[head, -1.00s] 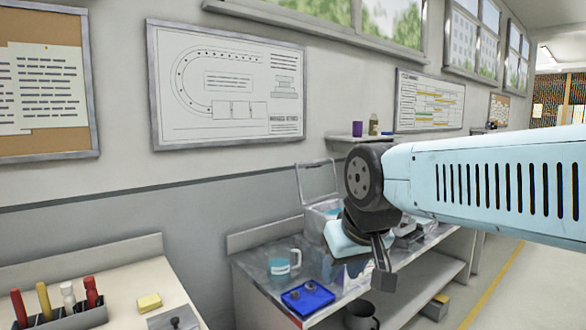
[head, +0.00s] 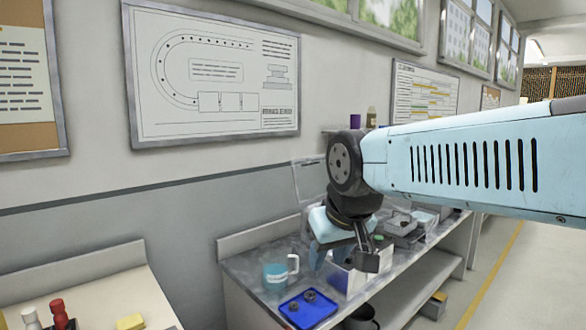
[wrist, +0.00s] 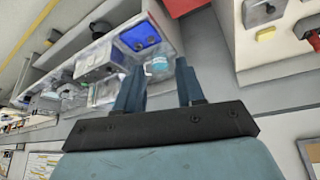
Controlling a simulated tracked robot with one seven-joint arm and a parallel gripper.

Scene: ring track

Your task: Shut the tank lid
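The tank's clear lid (head: 308,181) stands raised at the back of the workbench, close to the wall. The tank body below it is mostly hidden behind my gripper, so I cannot make out its rim. My gripper (head: 345,258) hangs over the bench in front of the tank, pointing down. In the wrist view my gripper (wrist: 160,83) has its two fingers apart with nothing between them. I cannot tell whether it touches anything.
A jug with teal liquid (head: 275,276) and a blue tray (head: 309,308) holding dark rings are on the bench, left of my gripper. A pale box (head: 345,277) is close by my gripper. A separate table (head: 95,285) is at left. Clear floor (head: 515,270) lies at right.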

